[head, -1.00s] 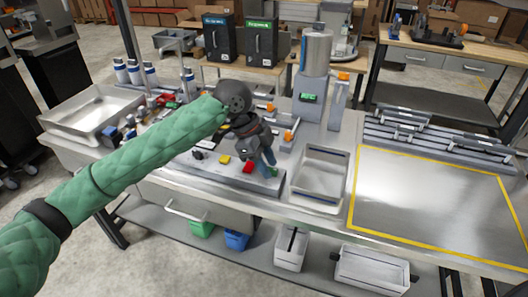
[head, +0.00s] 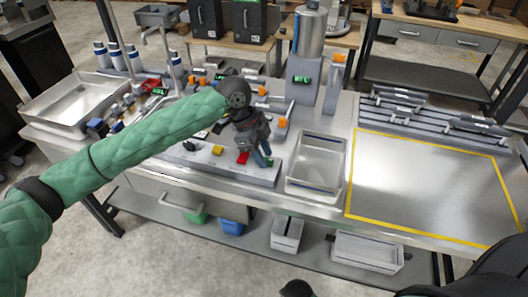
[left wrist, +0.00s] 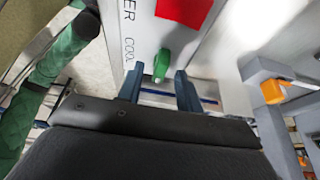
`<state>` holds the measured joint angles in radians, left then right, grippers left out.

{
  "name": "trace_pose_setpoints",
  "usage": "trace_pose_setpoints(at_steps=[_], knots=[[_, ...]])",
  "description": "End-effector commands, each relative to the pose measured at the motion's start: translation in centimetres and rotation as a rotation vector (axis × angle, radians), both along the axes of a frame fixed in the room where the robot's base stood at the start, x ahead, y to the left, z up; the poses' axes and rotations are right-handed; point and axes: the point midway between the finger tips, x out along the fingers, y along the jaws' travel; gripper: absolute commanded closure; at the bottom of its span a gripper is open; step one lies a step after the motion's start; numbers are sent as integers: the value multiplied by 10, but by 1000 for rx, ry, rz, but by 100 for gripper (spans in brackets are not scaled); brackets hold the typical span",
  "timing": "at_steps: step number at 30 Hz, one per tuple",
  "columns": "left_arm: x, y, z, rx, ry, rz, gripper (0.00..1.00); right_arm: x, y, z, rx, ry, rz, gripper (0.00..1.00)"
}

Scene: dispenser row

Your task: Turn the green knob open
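The green knob (left wrist: 162,65) sits on a pale panel in the left wrist view, its handle pointing along the picture's vertical. In the head view the green knob (head: 269,162) shows at the right end of the grey knob panel (head: 215,165), partly hidden by my left gripper (head: 260,157). My left gripper points down over the panel. In the left wrist view its two blue-grey fingers (left wrist: 157,80) are apart, with the knob just ahead of the gap between them. I cannot tell whether either finger touches it. My right gripper is not seen.
A red knob (head: 242,157) and a yellow knob (head: 217,150) stand left of the green one. A metal basin (head: 317,190) lies to the right. An orange-tipped lever (left wrist: 271,92) stands to the right in the left wrist view. The yellow-bordered bench area (head: 430,190) is clear.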

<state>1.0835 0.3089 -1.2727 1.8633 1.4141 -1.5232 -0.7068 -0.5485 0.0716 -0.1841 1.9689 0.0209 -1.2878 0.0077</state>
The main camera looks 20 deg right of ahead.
Motion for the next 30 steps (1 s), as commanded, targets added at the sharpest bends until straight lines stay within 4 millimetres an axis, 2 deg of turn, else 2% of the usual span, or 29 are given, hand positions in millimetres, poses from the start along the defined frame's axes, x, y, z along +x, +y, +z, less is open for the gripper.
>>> trace_pose_setpoints(at_steps=[4, 12, 17, 18, 28, 30], knots=[[-1, -2, -5, 1, 1, 0, 65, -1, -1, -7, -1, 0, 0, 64], [-1, -2, -6, 0, 0, 0, 66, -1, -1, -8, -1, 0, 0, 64], [-1, -2, -6, 0, 0, 0, 98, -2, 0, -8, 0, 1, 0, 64], [-1, -2, -6, 0, 0, 0, 100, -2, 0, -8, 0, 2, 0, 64], [-2, -1, -5, 0, 0, 32, 100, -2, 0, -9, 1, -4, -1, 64], [-2, -1, -5, 0, 0, 58, 100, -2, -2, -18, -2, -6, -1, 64]])
